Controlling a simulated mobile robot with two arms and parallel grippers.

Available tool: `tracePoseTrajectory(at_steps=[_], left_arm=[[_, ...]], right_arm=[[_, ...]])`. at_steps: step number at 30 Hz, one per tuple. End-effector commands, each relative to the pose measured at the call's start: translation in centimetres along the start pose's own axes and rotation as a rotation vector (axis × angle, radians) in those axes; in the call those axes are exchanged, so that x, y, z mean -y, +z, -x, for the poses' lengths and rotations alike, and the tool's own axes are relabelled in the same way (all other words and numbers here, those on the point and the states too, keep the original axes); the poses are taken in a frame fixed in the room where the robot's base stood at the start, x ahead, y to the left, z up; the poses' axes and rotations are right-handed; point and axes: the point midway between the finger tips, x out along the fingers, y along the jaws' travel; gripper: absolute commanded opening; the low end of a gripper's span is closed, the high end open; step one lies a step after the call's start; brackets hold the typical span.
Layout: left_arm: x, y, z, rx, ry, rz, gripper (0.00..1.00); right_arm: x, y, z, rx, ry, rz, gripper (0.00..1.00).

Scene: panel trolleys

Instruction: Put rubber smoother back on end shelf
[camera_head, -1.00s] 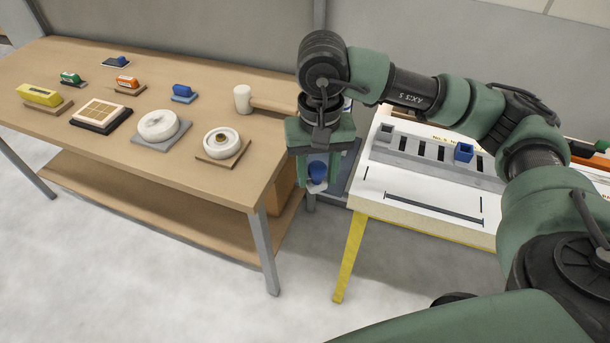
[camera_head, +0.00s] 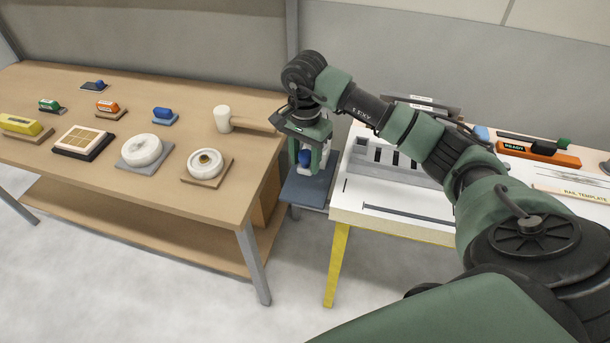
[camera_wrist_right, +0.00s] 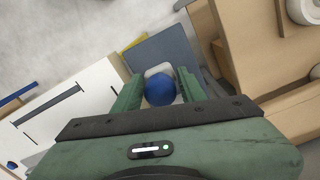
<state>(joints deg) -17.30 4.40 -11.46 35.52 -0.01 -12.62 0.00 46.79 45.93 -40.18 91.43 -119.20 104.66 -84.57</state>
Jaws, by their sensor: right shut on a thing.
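The rubber smoother has a blue rounded knob and a pale base. It shows between the fingers of my right gripper (camera_head: 306,158), which is shut on it. In the right wrist view the smoother's blue knob (camera_wrist_right: 160,91) sits between the two green fingers, with the pale base beyond it. The end shelf (camera_head: 304,192) is a low blue-grey panel between the wooden table and the white bench. The gripper holds the smoother over this shelf; whether the base touches it I cannot tell. The shelf also shows in the right wrist view (camera_wrist_right: 172,48). My left gripper is out of view.
The wooden table (camera_head: 130,110) at the left carries several blocks, round white pieces and a mallet (camera_head: 224,119) near its right end. The white bench (camera_head: 385,212) at the right holds a grey slotted rack (camera_head: 385,172) and an orange tool (camera_head: 540,152).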

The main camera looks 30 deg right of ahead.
Motion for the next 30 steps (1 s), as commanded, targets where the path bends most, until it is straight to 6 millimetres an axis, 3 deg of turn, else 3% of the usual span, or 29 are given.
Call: tracePoseTrajectory(at_steps=[3, 11, 18, 29, 30], left_arm=[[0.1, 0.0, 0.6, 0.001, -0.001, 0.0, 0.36], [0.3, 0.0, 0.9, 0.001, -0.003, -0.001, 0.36], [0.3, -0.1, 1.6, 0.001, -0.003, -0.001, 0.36], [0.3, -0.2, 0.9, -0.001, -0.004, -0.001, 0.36], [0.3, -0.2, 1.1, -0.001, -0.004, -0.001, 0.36]], right_arm=[[0.0, 0.1, -1.9, 0.002, 0.001, 0.001, 0.0], [0.0, 0.1, -3.9, 0.002, 0.001, 0.002, 0.0], [0.0, 0.1, -7.1, 0.002, 0.0, 0.003, 0.0], [0.1, 0.0, -7.7, -0.001, -0.002, 0.003, 0.0], [0.1, 0.1, -7.5, 0.0, -0.002, 0.003, 0.49]])
